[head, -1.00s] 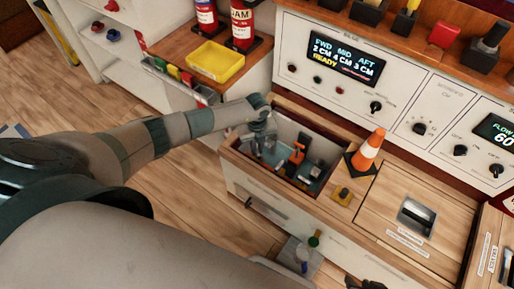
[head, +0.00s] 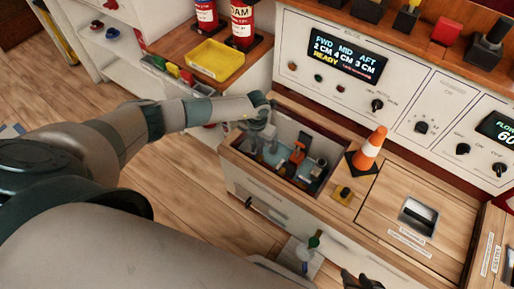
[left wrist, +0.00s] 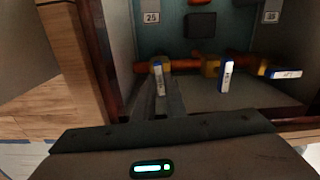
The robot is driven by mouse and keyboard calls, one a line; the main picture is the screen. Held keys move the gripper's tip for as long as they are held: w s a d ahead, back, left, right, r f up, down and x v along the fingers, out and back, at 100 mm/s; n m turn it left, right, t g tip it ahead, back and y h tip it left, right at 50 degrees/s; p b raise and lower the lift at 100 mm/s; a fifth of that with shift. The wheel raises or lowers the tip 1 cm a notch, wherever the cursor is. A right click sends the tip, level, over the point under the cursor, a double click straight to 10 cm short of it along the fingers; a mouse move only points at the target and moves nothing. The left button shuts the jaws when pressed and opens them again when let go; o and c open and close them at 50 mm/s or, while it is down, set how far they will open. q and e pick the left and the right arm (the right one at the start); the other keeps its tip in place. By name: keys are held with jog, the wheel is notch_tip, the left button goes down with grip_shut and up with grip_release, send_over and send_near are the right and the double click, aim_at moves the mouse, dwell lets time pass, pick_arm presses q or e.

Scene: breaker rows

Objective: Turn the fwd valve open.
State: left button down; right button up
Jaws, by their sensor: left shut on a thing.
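Three valves with blue-and-white handles sit in a row on an orange pipe in the left wrist view. The left valve handle (left wrist: 160,79) runs up and down the picture. The middle valve handle (left wrist: 226,75) is also nearly upright, and the right valve handle (left wrist: 285,73) lies sideways. I cannot read which one is marked fwd. My left gripper (head: 262,146) reaches down into the left end of the open bay. Its fingers (left wrist: 168,100) are shut on the left valve handle. My right gripper (head: 360,281) shows partly at the bottom edge, and its jaws are unclear.
The bay's wooden rim (head: 298,199) surrounds the valves. A display (head: 346,60) reads FWD 2 CM, MID 4 CM, AFT 3 CM, READY. A yellow tray (head: 215,60) is behind.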

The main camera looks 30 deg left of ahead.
pick_arm(q)
jog(key=shift+m, duration=0.6)
pick_arm(e)
jog(key=shift+w+a, duration=0.15)
jog(key=shift+w, duration=0.05)
pick_arm(q)
jog(key=c, duration=1.8)
grip_release()
pick_arm(e)
jog(key=shift+s, duration=0.1)
pick_arm(q)
jog(key=shift+r, duration=0.1)
